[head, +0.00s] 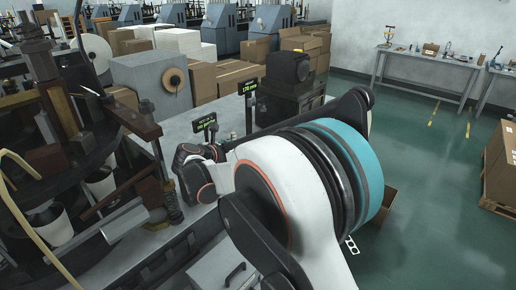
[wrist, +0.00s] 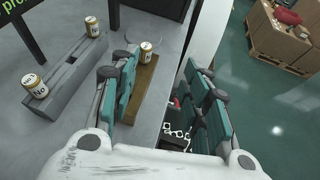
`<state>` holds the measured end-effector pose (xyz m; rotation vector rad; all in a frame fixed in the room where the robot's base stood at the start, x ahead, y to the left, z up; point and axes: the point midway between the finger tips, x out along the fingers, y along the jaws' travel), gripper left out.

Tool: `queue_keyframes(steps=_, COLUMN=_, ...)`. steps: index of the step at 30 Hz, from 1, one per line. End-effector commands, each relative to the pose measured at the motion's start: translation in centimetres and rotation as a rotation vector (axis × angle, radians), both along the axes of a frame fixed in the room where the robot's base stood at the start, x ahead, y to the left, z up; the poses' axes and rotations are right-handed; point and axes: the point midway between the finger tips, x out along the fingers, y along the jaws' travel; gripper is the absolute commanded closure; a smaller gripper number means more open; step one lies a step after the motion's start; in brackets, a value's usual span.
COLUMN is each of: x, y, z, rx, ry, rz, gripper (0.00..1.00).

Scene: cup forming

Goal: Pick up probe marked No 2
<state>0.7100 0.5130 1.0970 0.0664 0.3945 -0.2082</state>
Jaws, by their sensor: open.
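In the wrist view, my gripper (wrist: 165,92) is open, its teal-padded fingers wide apart with nothing held between them. Three small white probes with gold-coloured caps are in view. One probe (wrist: 36,87) stands at the near end of a grey rack, and another probe (wrist: 93,27) stands at its far end. A third probe (wrist: 146,50) stands at the far end of a brown block, just beyond the left finger. In the head view, my arm covers much of the bench, and I cannot make out the probes.
The grey rack (wrist: 72,60) and brown block (wrist: 138,92) sit on a grey bench (wrist: 133,20). The left finger partly covers the block. In the head view, two small display signs (head: 248,87) stand on the bench, and dark machinery (head: 70,110) stands at left. Green floor (head: 425,150) is open at right.

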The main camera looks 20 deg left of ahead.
Motion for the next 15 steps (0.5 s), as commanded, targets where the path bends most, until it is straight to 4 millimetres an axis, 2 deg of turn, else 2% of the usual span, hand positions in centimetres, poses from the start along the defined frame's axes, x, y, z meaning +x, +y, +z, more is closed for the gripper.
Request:
queue_keyframes(steps=1, x=-0.7, y=1.2, z=-0.4, rx=-0.011, ry=-0.001, rz=0.011, gripper=0.57)
queue_keyframes(steps=5, x=-0.8, y=2.1, z=-1.2, rx=-0.027, ry=-0.001, rz=0.017, gripper=0.57)
queue_keyframes(steps=15, x=4.6, y=1.1, z=-3.6, rx=-0.026, ry=-0.001, rz=0.017, gripper=0.57)
